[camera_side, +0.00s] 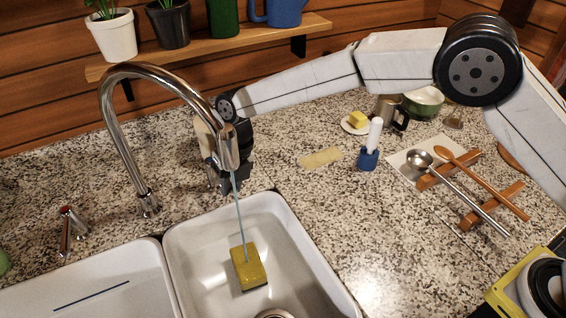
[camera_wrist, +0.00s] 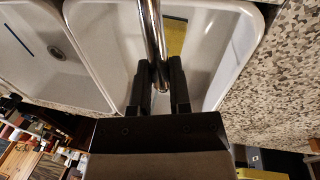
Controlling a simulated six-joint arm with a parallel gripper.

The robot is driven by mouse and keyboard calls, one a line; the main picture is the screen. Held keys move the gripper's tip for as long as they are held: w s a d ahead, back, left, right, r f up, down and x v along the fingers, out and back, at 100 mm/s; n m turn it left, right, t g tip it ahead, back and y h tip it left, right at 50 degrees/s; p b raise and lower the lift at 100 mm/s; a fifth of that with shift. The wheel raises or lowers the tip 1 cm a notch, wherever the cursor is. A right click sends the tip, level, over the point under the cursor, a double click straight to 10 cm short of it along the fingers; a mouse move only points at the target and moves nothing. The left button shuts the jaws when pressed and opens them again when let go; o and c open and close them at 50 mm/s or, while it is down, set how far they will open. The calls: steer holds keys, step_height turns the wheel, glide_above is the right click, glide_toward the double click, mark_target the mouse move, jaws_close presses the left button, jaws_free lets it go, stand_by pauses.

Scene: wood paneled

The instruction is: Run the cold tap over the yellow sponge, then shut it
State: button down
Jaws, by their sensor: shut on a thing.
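The yellow sponge (camera_side: 248,266) lies on the floor of the right basin (camera_side: 185,235). A thin bluish stream of water (camera_side: 240,216) falls onto it from the chrome spout (camera_side: 113,125). My gripper (camera_side: 218,185) is behind the spout's end, on the side of the spout opposite the red-capped hot tap (camera_side: 68,232). It is shut on the cold tap's handle, which the gripper and spout mostly hide in the side view. In the wrist view a chrome bar (camera_wrist: 153,35) reaches between my fingers (camera_wrist: 160,85), and the sponge (camera_wrist: 176,38) shows partly behind it.
The left basin (camera_side: 105,265) adjoins the right one. A shelf (camera_side: 220,48) with potted plants and a blue watering can is above the counter. A brush in a blue holder (camera_side: 369,157), a butter plate (camera_side: 355,126) and utensils (camera_side: 470,185) stand to the right.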

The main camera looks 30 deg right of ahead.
steer(key=shift+w+d+r+n, duration=0.1)
steer(key=shift+d+n, duration=0.45)
steer(key=shift+n, duration=0.05)
steer(key=c, duration=0.6)
jaws_free()
steer(key=r, duration=0.2)
steer(key=d+r, duration=0.1)
steer(key=r, duration=0.4)
steer(key=shift+w+d+r, duration=0.15)
steer(key=shift+d+r, duration=0.1)
steer(key=shift+r, duration=0.05)
steer(key=shift+d, duration=0.1)
